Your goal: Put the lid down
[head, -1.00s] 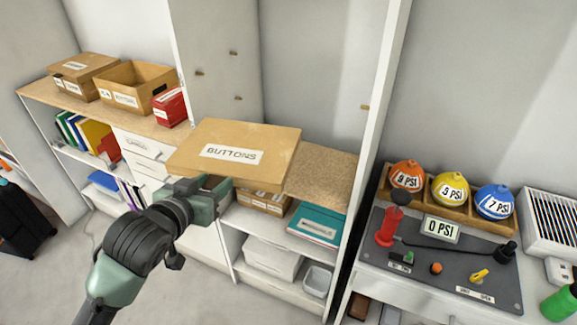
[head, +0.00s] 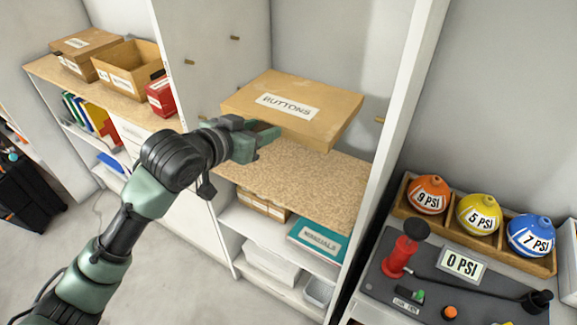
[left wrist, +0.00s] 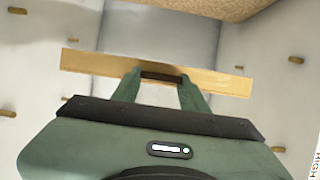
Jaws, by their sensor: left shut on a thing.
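The lid (head: 325,112) is a flat tan cardboard box top with a white label reading BUTTONS. My left gripper (head: 268,134) is shut on its near left edge and holds it above the speckled shelf board (head: 305,180) of the white shelving. In the left wrist view the lid (left wrist: 225,82) shows edge-on as a tan strip, with the left gripper (left wrist: 160,77) fingers at its middle. An open cardboard box (head: 128,68), without a lid, stands on the counter at the left. My right gripper is not in view.
A closed box (head: 80,47) and a red box (head: 160,97) stand beside the open box. White uprights (head: 408,100) flank the shelf bay. The shelf board under the lid looks bare. Below it sits a teal MANUALS box (head: 318,240). A pump panel (head: 440,285) is at the right.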

